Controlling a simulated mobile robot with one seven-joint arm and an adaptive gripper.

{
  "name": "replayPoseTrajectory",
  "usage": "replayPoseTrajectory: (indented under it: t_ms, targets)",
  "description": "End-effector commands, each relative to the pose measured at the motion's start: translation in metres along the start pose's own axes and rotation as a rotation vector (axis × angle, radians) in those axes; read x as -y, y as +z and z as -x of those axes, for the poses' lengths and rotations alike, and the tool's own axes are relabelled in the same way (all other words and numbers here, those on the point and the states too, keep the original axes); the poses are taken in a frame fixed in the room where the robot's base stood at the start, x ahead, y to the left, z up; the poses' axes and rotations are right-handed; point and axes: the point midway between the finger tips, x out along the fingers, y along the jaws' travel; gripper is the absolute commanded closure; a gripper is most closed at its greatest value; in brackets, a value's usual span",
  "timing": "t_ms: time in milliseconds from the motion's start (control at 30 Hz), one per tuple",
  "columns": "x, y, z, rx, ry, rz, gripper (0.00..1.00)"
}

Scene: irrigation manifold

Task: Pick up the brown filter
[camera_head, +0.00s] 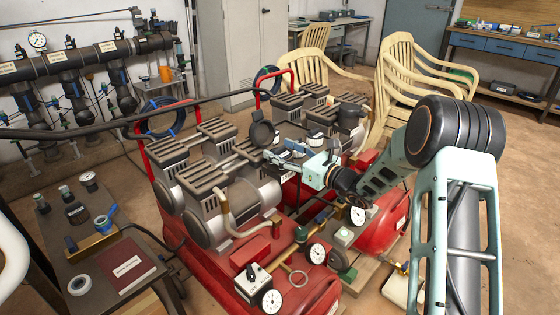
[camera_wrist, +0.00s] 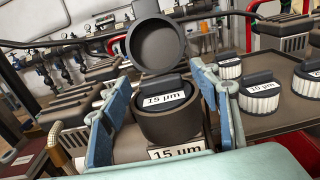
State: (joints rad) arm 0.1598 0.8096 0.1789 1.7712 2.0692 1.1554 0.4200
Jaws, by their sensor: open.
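No filter in view shows a plainly brown body. In the wrist view, a dark-capped filter labelled "15 µm" (camera_wrist: 165,98) sits in a round dark housing (camera_wrist: 172,126), its body hidden by the housing wall. The housing's round lid (camera_wrist: 155,46) stands open behind it. My gripper (camera_wrist: 165,80) is open, with one blue finger on either side of the housing and nothing held. In the head view my gripper (camera_head: 275,156) is among the compressors. A tan ribbed piece (camera_wrist: 58,145) shows at the lower left of the wrist view; I cannot tell what it is.
Several white pleated filters with dark caps (camera_wrist: 260,92) stand on a dark surface right of my gripper. Compressors on red tanks (camera_head: 215,190) crowd around the arm. A bench (camera_head: 150,262) with a red book and tape is at left. An orange cylinder (camera_head: 166,74) stands behind.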

Motion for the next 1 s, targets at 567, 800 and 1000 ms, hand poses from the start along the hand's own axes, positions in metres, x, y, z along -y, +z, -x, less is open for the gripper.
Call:
replayPoseTrajectory:
  t_ms: [567,800,1000]
  targets:
    - [0.0003,0.0003,-0.0072,0.0,-0.001,0.0,0.71]
    - [0.0003,0.0006,-0.0072,0.001,-0.001,0.0,0.9]
    - [0.0004,0.0045,-0.0072,0.001,-0.001,0.001,0.9]
